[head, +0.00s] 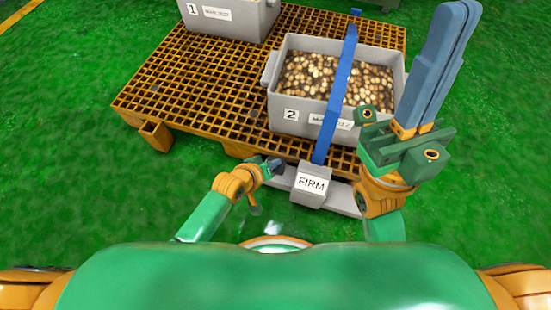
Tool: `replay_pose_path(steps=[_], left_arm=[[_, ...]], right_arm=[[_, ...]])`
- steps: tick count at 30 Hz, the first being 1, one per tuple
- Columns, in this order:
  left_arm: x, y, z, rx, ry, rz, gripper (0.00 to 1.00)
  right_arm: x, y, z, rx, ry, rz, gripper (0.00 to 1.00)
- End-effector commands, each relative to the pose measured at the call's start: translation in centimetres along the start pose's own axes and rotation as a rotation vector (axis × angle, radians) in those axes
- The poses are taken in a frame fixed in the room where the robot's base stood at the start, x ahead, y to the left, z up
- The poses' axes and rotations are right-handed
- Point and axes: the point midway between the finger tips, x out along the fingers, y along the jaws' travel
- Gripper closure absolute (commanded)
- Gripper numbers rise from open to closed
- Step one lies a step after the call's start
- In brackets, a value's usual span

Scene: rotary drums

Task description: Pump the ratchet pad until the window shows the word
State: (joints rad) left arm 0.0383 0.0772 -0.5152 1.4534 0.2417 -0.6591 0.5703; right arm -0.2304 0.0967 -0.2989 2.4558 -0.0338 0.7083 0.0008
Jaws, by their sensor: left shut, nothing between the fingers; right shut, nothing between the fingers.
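The ratchet unit (309,199) is a grey block at the pallet's near edge, at the lower end of a blue strap (341,82). Its white window (312,184) reads "FIRM". I cannot make out a separate pad. My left gripper (275,164) is small in view, shut and empty, just up and left of the block. I cannot tell whether it touches anything. My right gripper (456,12) is shut and empty, its long blue-grey fingers pointing up, right of the block and well clear of it.
The strap crosses a grey crate (283,107) marked 2, filled with small round brownish things, on an orange slatted pallet (190,92). Another grey crate (240,32) marked 1 stands behind left. A grey strip (345,203) runs under the block. Green floor (70,170) at left is clear.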

Motion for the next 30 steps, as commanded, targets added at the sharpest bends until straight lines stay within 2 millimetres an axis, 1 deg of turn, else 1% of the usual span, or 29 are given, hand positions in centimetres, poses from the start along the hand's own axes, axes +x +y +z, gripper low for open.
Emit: replay_pose_path(steps=[7,30], left_arm=[[-0.2,0.1,0.0,0.0,-0.003,-0.003,1.0],[-3.0,2.1,-2.1,0.0,-0.001,-0.002,1.0]], right_arm=[[0.3,0.0,-0.1,0.0,0.0,0.0,1.0],[4.8,0.2,-1.1,0.0,0.0,0.0,1.0]])
